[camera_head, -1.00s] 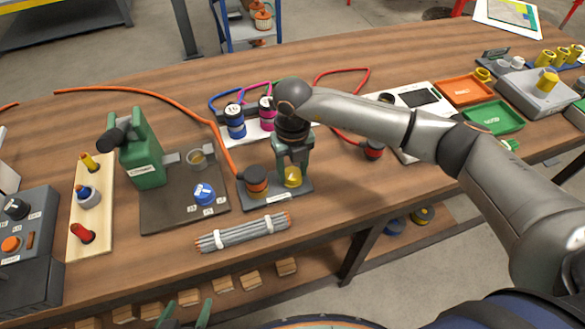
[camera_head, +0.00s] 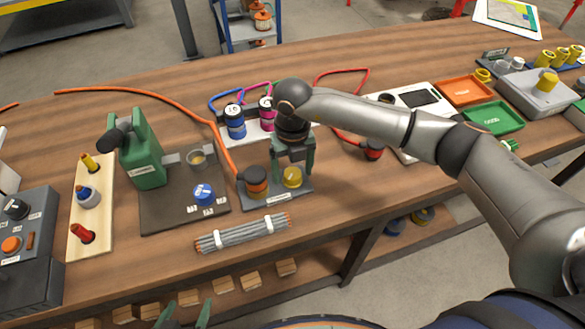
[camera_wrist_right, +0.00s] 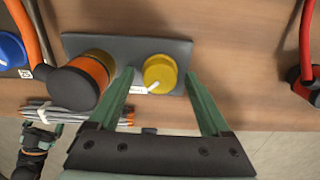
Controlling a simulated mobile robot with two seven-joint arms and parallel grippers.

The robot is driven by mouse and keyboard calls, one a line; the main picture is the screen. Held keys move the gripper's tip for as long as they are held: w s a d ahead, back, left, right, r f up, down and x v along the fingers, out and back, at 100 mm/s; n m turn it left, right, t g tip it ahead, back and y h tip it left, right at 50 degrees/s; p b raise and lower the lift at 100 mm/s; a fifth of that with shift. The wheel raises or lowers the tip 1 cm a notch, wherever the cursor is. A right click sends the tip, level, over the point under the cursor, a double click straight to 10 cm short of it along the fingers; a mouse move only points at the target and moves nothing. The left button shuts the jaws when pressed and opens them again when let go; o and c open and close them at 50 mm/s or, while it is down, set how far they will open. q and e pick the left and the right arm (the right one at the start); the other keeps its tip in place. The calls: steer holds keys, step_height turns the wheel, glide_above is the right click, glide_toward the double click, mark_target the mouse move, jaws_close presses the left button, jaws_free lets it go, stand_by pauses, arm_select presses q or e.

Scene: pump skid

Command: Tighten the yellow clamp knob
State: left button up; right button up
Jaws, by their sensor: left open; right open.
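The yellow clamp knob (camera_head: 292,177) sits on a grey plate (camera_head: 262,199) near the middle of the bench. In the right wrist view the knob (camera_wrist_right: 160,72) is round, with a white pointer mark toward its lower left. My right gripper (camera_head: 294,171) points down over the knob. In the right wrist view its open green fingers (camera_wrist_right: 159,78) stand on either side of the knob, with a gap visible at the right finger. Contact at the left finger cannot be told. My left gripper (camera_head: 186,313) is open and empty at the bottom edge of the head view.
An orange-and-black hose coupling (camera_head: 256,182) stands close left of the knob on the same plate. A bundle of grey rods (camera_head: 243,233) lies in front. A green pump-like unit (camera_head: 140,155) and blue knob (camera_head: 204,194) are further left. Blue and pink connectors stand behind.

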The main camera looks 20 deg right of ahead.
mark_target(292, 173)
step_height(292, 173, up, 12)
steer(key=shift+r+b, duration=0.25)
steer(key=shift+b, duration=0.1)
stand_by(0.6)
